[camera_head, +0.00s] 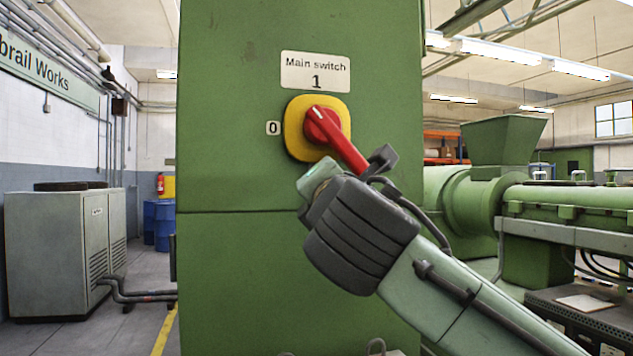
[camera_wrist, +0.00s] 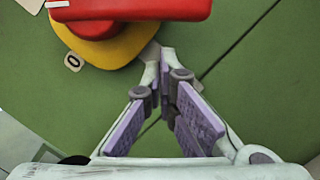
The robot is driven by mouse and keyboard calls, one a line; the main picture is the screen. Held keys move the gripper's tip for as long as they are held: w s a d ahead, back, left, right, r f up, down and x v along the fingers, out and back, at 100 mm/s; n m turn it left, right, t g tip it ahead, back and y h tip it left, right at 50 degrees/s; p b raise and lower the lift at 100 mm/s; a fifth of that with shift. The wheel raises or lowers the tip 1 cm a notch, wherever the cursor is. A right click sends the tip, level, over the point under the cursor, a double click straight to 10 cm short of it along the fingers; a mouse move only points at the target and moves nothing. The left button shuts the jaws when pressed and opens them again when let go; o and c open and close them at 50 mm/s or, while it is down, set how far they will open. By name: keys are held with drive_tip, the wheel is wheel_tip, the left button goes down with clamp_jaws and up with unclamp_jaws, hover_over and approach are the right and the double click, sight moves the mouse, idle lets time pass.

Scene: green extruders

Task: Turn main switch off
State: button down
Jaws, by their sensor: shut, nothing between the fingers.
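The main switch has a red handle (camera_head: 335,138) on a yellow plate (camera_head: 296,144), on the front of a green cabinet (camera_head: 230,80). The handle lies diagonally: its white-marked end points up and left, between the "1" above and the "0" label (camera_head: 273,128) at left. Its long end points down and right. In the wrist view, the red handle (camera_wrist: 150,18) fills the top, over the yellow plate (camera_wrist: 110,52). My gripper (camera_wrist: 166,52) is shut and empty, its tips just below the handle by the plate's edge. Whether they touch is unclear. In the head view, my arm hides the fingers.
A "Main switch 1" sign (camera_head: 315,72) is above the switch. Green extruder machinery (camera_head: 500,165) stands at right, with a hopper. A grey unit (camera_head: 66,250) and blue barrels (camera_head: 160,225) stand at left. The cabinet face around the switch is mostly flat and clear.

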drive_tip(key=shift+w+d+r, duration=0.2)
drive_tip(key=shift+d+r, duration=0.4)
drive_tip(key=shift+s+d+p, duration=0.1)
drive_tip(key=shift+p, duration=0.2)
drive_tip(key=shift+d, duration=0.15)
